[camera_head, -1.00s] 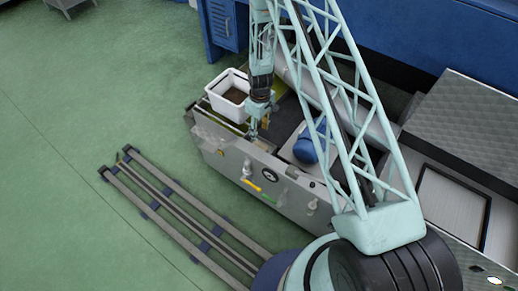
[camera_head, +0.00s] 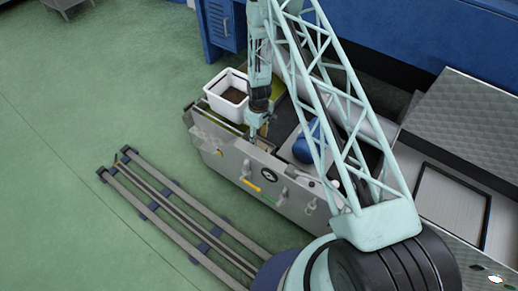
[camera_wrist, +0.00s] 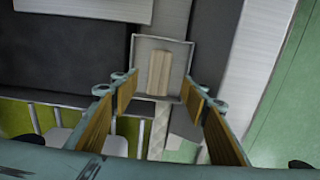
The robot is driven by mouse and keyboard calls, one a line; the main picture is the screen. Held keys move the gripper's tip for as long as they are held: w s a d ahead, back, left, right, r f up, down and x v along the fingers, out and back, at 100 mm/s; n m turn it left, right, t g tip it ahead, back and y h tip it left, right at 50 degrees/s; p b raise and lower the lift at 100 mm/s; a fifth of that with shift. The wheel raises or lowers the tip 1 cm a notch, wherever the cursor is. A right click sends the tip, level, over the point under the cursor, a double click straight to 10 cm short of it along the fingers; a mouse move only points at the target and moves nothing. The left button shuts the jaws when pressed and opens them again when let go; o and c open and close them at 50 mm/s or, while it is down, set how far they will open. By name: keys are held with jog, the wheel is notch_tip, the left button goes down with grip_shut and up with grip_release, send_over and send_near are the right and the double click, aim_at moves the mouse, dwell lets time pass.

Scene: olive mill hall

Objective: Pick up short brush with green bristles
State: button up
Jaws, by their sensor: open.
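A short, pale wooden piece (camera_wrist: 159,73) lies in a small grey square tray (camera_wrist: 140,50) in the wrist view. It may be the back of the brush; no green bristles show on it. My gripper (camera_wrist: 160,92) is open, its two wood-coloured finger pads spread to the left and right of the tray's near part. Nothing is between the fingers. In the head view, my gripper (camera_head: 252,135) hangs over the machine's top near its front edge, by the tray (camera_head: 265,146). The piece is too small to make out there.
A white bin (camera_head: 228,95) with dark contents stands left of my gripper. A blue motor-like part (camera_head: 306,142) is to the right on the machine. The grey machine front (camera_head: 240,170) carries several handles. Rails (camera_head: 175,205) run along the green floor (camera_head: 60,200).

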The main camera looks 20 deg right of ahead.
aim_at(259, 145)
jog(key=shift+f, duration=1.05)
jog(key=shift+f, duration=0.1)
jog(key=shift+f+b, duration=0.55)
jog(key=shift+f, duration=1.95)
jog(key=c, duration=1)
